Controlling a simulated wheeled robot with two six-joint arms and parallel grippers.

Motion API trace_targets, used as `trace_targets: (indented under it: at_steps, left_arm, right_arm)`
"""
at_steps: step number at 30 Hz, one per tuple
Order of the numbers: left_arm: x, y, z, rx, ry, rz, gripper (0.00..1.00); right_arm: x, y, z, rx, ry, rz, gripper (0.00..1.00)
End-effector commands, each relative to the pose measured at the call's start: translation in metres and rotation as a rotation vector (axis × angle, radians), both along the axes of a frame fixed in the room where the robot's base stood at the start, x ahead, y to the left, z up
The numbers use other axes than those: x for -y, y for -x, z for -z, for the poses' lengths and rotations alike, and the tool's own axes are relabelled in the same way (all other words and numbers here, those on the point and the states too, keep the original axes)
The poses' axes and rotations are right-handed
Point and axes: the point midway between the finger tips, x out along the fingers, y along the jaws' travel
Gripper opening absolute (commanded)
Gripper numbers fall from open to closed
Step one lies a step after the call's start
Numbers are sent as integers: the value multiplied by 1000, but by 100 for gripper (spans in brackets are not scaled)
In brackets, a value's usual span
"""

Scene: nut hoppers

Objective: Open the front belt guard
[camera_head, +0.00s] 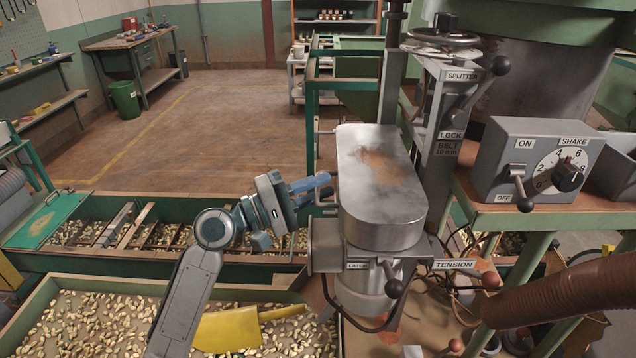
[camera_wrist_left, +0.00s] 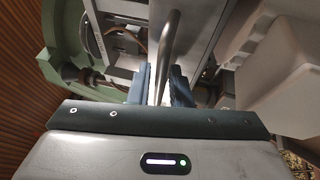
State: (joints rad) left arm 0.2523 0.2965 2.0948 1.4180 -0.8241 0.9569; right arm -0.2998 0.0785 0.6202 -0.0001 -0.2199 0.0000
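The front belt guard (camera_head: 383,200) is a rounded grey metal housing with a worn brown patch on top. It stands upright at centre right against the machine column. A thin bar handle (camera_head: 317,150) runs up its left side. My left gripper (camera_head: 320,187) reaches it from the left with blue-grey fingers. In the left wrist view the handle bar (camera_wrist_left: 170,40) passes between the fingers (camera_wrist_left: 160,85), which are close on both sides of it. My right gripper is not in view.
A control box (camera_head: 535,165) with ON/OFF lever and SHAKE dial stands at right. A splitter handwheel (camera_head: 443,40) is above. A green-framed nut trough (camera_head: 90,205) and a nut tray with a yellow scoop (camera_head: 230,330) lie below my left arm. Floor behind is clear.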

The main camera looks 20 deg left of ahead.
Motion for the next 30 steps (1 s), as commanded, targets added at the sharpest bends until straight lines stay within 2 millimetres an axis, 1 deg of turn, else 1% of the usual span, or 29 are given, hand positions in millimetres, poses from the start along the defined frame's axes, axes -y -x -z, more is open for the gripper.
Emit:
trace_targets:
  at_steps: [4,10,12,13,23,26,30]
  left_arm:
    - [2,-2,0,0,0,0,18]
    - [2,-2,0,0,0,0,18]
    - [2,-2,0,0,0,0,4]
    - [2,-2,0,0,0,0,0]
    - [2,-2,-2,-1,-1,0,0]
    - [1,-3,-8,0,0,0,0]
    - [0,-6,-21,1,0,0,0]
  right_arm:
    - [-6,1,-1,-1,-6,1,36]
    - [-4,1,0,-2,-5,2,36]
    - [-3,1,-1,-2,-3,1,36]
    - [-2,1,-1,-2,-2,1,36]
    - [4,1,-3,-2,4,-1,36]
    - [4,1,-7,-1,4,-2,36]
    - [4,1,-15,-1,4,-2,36]
